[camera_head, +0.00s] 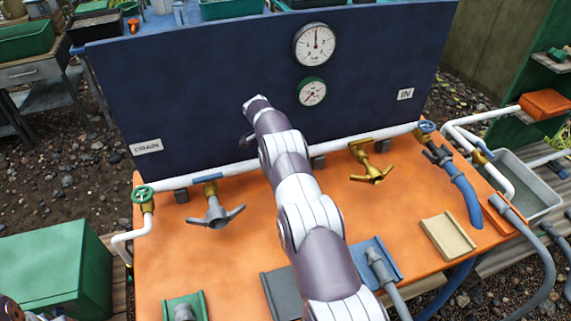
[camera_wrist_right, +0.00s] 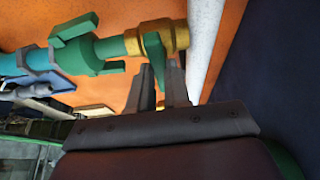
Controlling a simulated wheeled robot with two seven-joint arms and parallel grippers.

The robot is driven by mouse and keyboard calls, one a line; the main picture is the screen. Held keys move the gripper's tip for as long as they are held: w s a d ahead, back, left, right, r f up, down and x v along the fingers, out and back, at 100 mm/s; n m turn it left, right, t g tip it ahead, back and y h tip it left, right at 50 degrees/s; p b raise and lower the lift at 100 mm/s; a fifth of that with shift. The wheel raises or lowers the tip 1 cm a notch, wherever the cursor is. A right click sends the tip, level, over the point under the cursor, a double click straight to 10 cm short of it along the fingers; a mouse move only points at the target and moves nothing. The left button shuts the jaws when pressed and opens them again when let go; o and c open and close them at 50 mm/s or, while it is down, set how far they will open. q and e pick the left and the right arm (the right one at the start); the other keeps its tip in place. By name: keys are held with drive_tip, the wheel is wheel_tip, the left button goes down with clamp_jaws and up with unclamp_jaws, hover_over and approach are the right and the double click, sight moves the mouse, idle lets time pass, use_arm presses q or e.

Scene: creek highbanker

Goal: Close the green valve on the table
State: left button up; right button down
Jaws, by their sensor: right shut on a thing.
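The green valve shows in the right wrist view as a green lever (camera_wrist_right: 154,52) on a brass body (camera_wrist_right: 170,38). A green winged coupling (camera_wrist_right: 85,48) joins it on the left. My right gripper (camera_wrist_right: 160,78) has its two dark fingers around the lower end of the lever and is shut on it. The fingers' exact contact is partly hidden. In the head view my right arm reaches over the middle of the table and hides this valve and my gripper. My left gripper is not in view.
The orange table (camera_head: 395,215) has a dark blue panel (camera_head: 200,85) with two gauges. A white pipe (camera_head: 240,166) runs along it. A green handwheel (camera_head: 143,194) is at the left end, a blue one (camera_head: 427,127) at the right.

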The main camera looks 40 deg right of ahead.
drive_tip(key=c, duration=1.1)
unclamp_jaws()
drive_tip(key=v, duration=1.2)
drive_tip(key=shift+w+r, duration=0.1)
drive_tip(key=shift+r, duration=0.3)
